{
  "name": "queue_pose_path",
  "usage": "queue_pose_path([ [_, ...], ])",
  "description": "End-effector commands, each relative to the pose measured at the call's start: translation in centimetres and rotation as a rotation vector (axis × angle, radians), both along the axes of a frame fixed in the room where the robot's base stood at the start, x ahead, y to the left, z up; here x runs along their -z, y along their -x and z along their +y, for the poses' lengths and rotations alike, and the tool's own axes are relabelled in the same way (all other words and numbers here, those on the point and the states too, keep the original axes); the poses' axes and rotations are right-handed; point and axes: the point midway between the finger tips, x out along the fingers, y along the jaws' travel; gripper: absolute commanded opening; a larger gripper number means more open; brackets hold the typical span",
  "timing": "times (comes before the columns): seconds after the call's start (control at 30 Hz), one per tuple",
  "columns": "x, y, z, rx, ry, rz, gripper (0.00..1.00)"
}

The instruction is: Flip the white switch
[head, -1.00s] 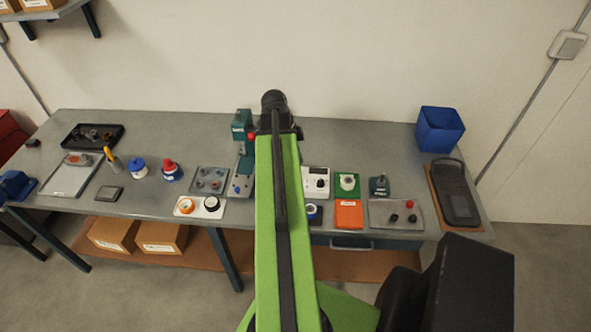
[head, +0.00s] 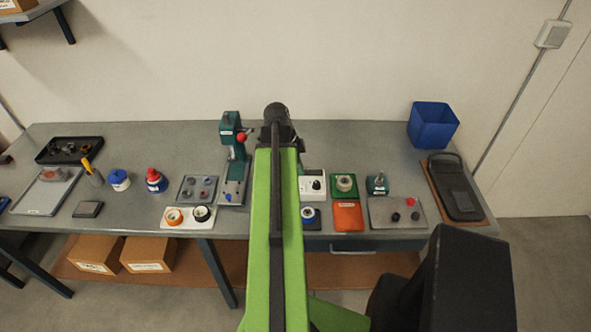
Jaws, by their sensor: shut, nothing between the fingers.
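A white switch (head: 553,34) in a square plate is on the wall at the upper right of the head view. A grey conduit runs down from it. My gripper (head: 277,112) is the dark end of my green arm, at the middle of the view over the back of the bench. It is shut with nothing in it, and its fingertips are hard to make out. The switch is well to the right of my gripper and higher in the picture, with a wide gap between them.
A long grey bench (head: 330,135) stands along the wall. A blue bin (head: 433,125) and a dark device on a brown board (head: 435,183) are at its right end. A green press (head: 232,150) stands left of my arm. Open floor (head: 545,260) lies to the right.

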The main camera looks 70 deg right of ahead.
Motion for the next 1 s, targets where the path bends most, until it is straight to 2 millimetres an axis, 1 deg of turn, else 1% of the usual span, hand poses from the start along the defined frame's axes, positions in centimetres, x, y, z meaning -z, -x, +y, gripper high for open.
queue_pose_path([
  [0.03,2.2,0.3,-0.2,0.001,0.0,0.0,0.0],
  [0.13,4.2,0.3,-0.5,0.0,0.001,0.0,0.0],
  [0.23,5.4,0.2,-0.7,0.0,0.0,0.0,0.0],
  [0.33,5.8,0.2,-0.8,0.0,0.0,0.0,0.0],
  [0.63,5.6,0.3,-0.8,0.001,0.0,0.0,0.0],
  [0.8,7.1,-0.1,-1.6,0.002,0.0,-0.001,0.0],
  [0.87,7.1,-0.2,-2.0,0.002,0.0,-0.002,0.0],
  [1.0,7.0,-0.2,-1.8,0.003,-0.001,-0.004,0.0],
])
